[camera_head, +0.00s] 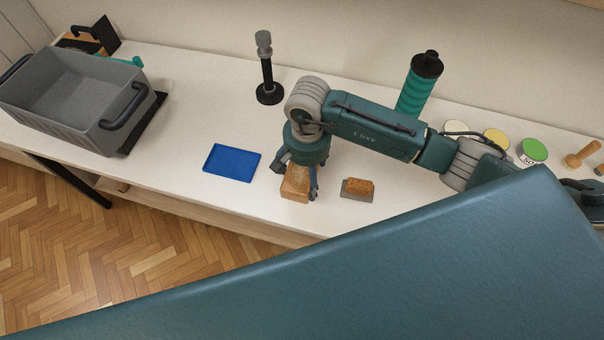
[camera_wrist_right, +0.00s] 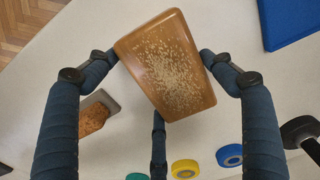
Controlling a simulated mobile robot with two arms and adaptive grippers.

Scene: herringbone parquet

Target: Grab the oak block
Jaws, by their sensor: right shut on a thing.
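A brown loaf-like block (camera_head: 293,194) with tan sides is between the fingers of my right gripper (camera_head: 298,183), near the front edge of the white counter. In the right wrist view this block (camera_wrist_right: 167,65) has rounded corners and a top speckled with pale flecks. I cannot tell from its surface whether it is oak. My right gripper (camera_wrist_right: 155,80) is shut on it, with fingers at its left, right and lower sides. I cannot tell whether it touches the counter. A smaller brown piece on a grey base (camera_head: 358,188) lies to its right. My left gripper is not in view.
A blue tray (camera_head: 232,163) lies left of the gripper. A grey crate (camera_head: 75,98) stands at far left. A black stand (camera_head: 267,80) and a green ribbed bottle (camera_head: 418,84) stand behind. Several round lidded tubs, one green (camera_head: 533,150), sit right.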

